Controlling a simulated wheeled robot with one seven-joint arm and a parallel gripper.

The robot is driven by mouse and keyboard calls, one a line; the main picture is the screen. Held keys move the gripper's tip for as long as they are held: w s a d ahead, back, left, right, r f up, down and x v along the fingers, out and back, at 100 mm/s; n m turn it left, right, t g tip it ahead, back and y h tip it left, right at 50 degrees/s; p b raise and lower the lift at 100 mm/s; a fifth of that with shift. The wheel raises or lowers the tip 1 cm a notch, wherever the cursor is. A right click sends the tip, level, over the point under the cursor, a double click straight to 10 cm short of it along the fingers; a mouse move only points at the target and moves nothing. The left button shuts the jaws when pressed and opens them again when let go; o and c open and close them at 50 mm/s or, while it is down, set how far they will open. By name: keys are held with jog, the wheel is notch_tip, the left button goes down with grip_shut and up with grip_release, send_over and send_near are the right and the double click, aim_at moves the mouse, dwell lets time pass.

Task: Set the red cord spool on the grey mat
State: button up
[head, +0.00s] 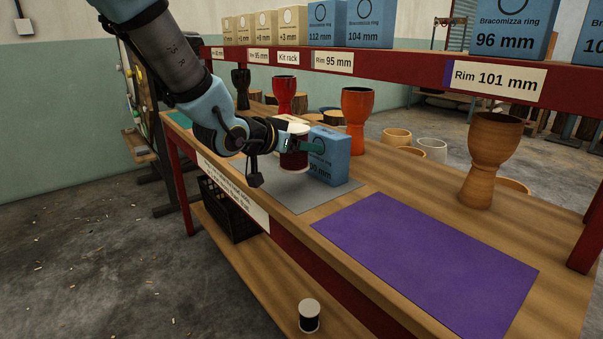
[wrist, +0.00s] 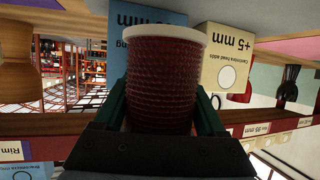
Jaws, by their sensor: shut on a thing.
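The red cord spool (head: 294,158), dark red with white ends, is upright in my gripper (head: 292,146). In the wrist view the spool (wrist: 166,85) sits between the two green fingers (wrist: 164,112), which are shut on it. The grey mat (head: 310,198) lies on the bench, and the spool appears over its back part. I cannot tell whether the spool's lower end touches the mat. My gripper hides part of the spool in the head view.
A blue box (head: 330,157) stands on the mat, close right of the spool. A purple mat (head: 425,258) lies to the right. Orange (head: 356,115) and wooden (head: 488,155) goblet drums stand behind. A red shelf beam (head: 400,72) with boxes runs above. A black spool (head: 309,317) is on the lower shelf.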

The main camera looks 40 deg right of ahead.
aim_at(301, 167)
jog(key=shift+f+b, duration=0.4)
jog(key=shift+f, duration=2.3)
jog(key=shift+f, duration=0.15)
jog(key=o, duration=1.5)
